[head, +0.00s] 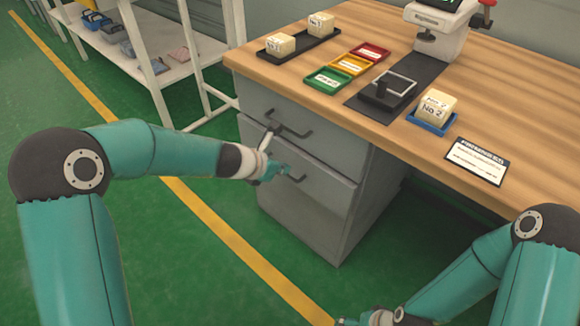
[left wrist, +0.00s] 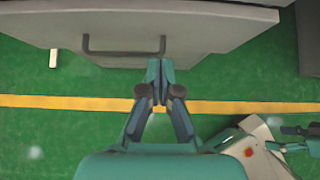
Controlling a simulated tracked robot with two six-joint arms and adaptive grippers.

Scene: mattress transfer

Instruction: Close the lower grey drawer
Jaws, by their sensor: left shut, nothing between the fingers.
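The grey cabinet (head: 358,215) under the worktable has two drawers with dark bar handles. The lower grey drawer (head: 305,212) is low on its front; from here I cannot tell exactly how far out it stands. Its handle (head: 297,178) is partly hidden by my left gripper (head: 284,172), which is shut and empty in front of the drawer. In the left wrist view, the shut fingertips (left wrist: 160,66) are close to the right end of the handle (left wrist: 115,53); contact is unclear. My right gripper (head: 346,321) is at the bottom edge, partly cut off.
The upper drawer (head: 330,146) is just above. The wooden tabletop (head: 510,75) carries coloured trays, labelled blocks, a scale and a card. A white shelf (head: 180,55) stands at the back left. The green floor with a yellow line (head: 215,222) is clear before the cabinet.

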